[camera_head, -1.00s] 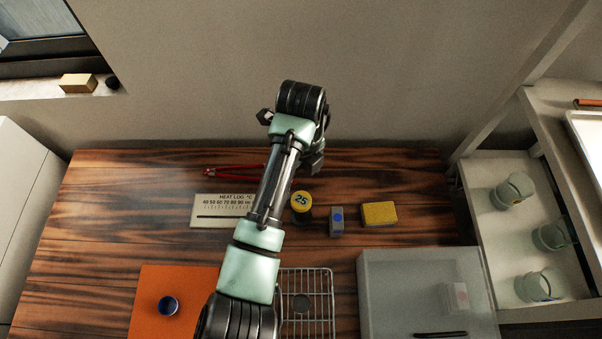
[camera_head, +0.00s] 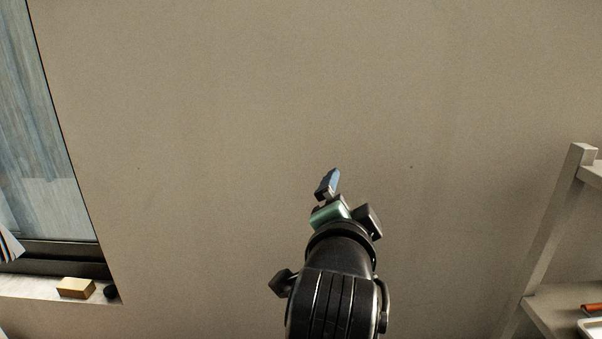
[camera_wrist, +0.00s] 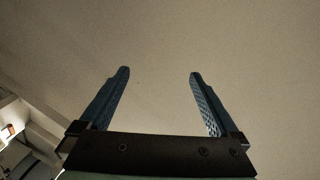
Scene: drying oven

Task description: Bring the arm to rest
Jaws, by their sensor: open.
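My gripper (camera_wrist: 158,75) shows in the wrist view with its two blue fingers spread wide apart. Nothing is between them, and the plain wall fills the view behind. In the head view my gripper (camera_head: 331,180) is raised in front of the wall, at the top of my dark arm, right of centre. Only one finger shows clearly there. My arm stands up from the bottom edge of the picture, and its lower links are out of view.
A window (camera_head: 45,150) is at the left, with a tan block (camera_head: 76,288) and a small dark object (camera_head: 110,292) on its sill. A pale shelf frame (camera_head: 555,235) stands at the right. The wall (camera_head: 230,120) around my gripper is bare. The table is out of view.

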